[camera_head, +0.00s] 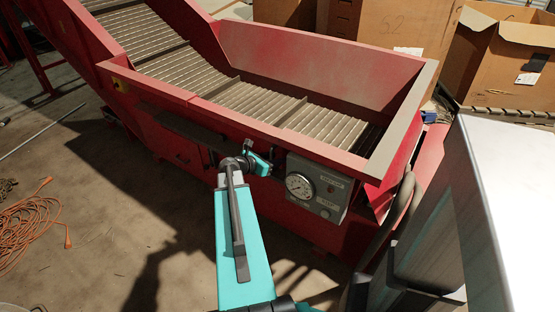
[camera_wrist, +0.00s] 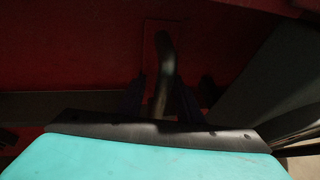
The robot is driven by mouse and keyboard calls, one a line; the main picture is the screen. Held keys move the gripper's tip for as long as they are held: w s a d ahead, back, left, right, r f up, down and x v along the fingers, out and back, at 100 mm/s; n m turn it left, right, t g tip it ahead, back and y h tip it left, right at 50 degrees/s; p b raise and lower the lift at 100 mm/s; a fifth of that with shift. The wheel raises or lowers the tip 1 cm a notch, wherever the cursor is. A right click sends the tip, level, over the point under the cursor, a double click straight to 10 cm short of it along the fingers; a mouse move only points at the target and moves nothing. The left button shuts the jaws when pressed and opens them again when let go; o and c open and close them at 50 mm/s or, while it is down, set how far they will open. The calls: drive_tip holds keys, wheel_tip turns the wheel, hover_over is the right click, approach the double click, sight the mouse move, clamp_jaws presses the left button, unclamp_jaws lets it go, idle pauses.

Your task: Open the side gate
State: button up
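The side gate (camera_wrist: 110,60) is a dark red panel on the side of the red hopper, in deep shade in the wrist view. A dark bar-shaped handle (camera_wrist: 163,62) stands out from it near the middle of that view. My gripper (camera_wrist: 160,88) has its two dark fingers on either side of the handle, apart, with a narrow dark gap beside the bar. Whether a finger touches it cannot be told. In the head view my gripper (camera_head: 256,162) is at the hopper's side, left of the gauge box, and my arm hides most of the gate.
The grey control box (camera_head: 318,187) with a round gauge is just right of my gripper. The red hopper (camera_head: 300,60) with its slatted belt is above. Orange cable (camera_head: 30,222) lies on the floor at left. Cardboard boxes (camera_head: 390,25) stand behind.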

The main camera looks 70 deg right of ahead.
drive_tip(key=shift+s+d+f, duration=0.1)
drive_tip(key=shift+s+d, duration=0.05)
drive_tip(key=shift+d, duration=0.15)
clamp_jaws()
drive_tip(key=shift+s+a, duration=0.1)
drive_tip(key=shift+a, duration=0.05)
